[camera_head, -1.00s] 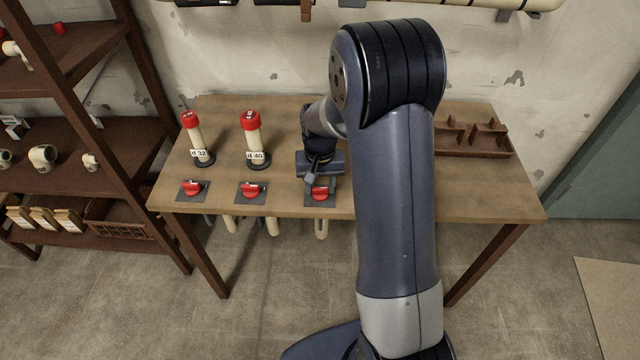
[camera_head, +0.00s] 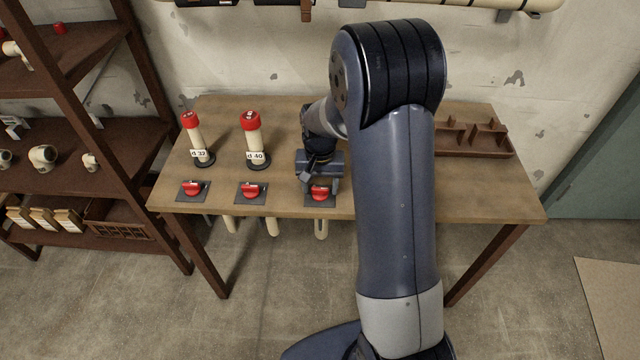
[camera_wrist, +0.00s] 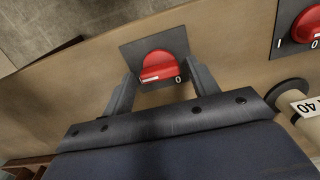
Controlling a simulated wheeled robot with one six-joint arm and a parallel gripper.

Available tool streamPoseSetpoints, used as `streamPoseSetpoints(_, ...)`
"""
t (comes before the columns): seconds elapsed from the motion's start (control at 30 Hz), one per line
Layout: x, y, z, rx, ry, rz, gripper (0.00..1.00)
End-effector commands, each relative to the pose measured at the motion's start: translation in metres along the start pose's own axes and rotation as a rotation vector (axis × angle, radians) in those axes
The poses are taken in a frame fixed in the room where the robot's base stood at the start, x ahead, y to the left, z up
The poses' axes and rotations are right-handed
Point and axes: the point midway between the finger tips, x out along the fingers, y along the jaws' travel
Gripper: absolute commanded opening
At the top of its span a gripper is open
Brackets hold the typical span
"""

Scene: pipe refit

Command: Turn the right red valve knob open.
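The right red valve knob (camera_head: 319,193) sits on a dark square plate at the front edge of the table. In the wrist view the same knob (camera_wrist: 163,64) shows a pale mark at its lower left and a "0" on the plate at its lower right. My gripper (camera_head: 320,186) is low over this plate. In the wrist view its two fingers (camera_wrist: 163,80) are spread, one on each side of the knob. Narrow gaps seem to show, but I cannot tell whether either finger touches it.
The middle red knob (camera_head: 250,190) and the left red knob (camera_head: 192,188) sit on similar plates. Two red-capped pipes, d 32 (camera_head: 197,138) and d 40 (camera_head: 253,138), stand behind them. A brown divided tray (camera_head: 475,150) lies at the right. A shelf (camera_head: 70,130) stands left.

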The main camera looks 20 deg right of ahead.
Motion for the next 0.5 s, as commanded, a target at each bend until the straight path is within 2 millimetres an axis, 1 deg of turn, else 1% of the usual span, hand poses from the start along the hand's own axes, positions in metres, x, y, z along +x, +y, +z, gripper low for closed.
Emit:
streamPoseSetpoints(0.03,0.0,0.0,0.0,0.0,0.0,0.0,0.61)
streamPoseSetpoints(0.1,0.0,0.0,0.0,-0.001,0.0,0.0,0.64)
streamPoseSetpoints(0.33,-0.001,0.0,0.0,-0.001,0.0,0.0,0.64)
streamPoseSetpoints(0.43,-0.01,0.0,0.0,-0.001,0.001,0.0,0.64)
streamPoseSetpoints(0.5,-0.021,0.0,-0.001,-0.001,0.004,-0.001,0.64)
